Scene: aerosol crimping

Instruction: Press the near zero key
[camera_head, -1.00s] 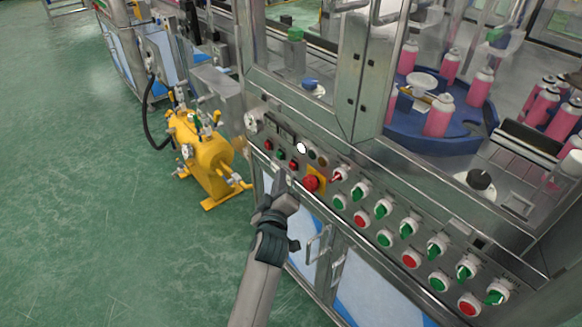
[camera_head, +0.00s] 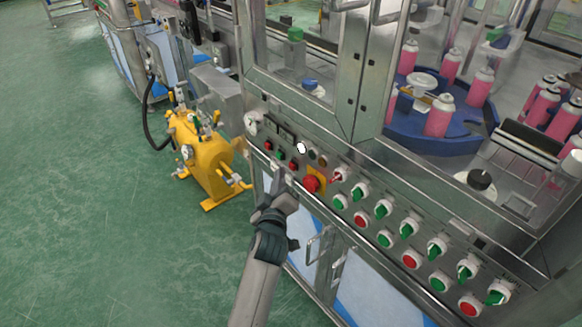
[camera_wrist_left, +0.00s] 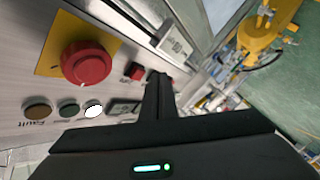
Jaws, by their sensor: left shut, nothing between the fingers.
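My left gripper (camera_head: 277,184) is in front of the left end of the machine's sloped control panel, its fingers together and empty. In the left wrist view the dark closed fingers (camera_wrist_left: 159,97) reach toward the panel, close to a small red square button (camera_wrist_left: 135,71). In the head view a small red button (camera_head: 293,165), a green one (camera_head: 281,155) and another red one (camera_head: 268,146) form a row beneath two small dark displays (camera_head: 286,134). No zero label is readable, and I cannot tell whether the fingertips touch a key. My right gripper is out of view.
A red emergency knob on a yellow plate (camera_head: 312,184) sits right of the small buttons; it looms large in the wrist view (camera_wrist_left: 86,63). A lit white lamp (camera_head: 301,148) and several green and red switches line the panel. A yellow pump (camera_head: 208,160) stands left.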

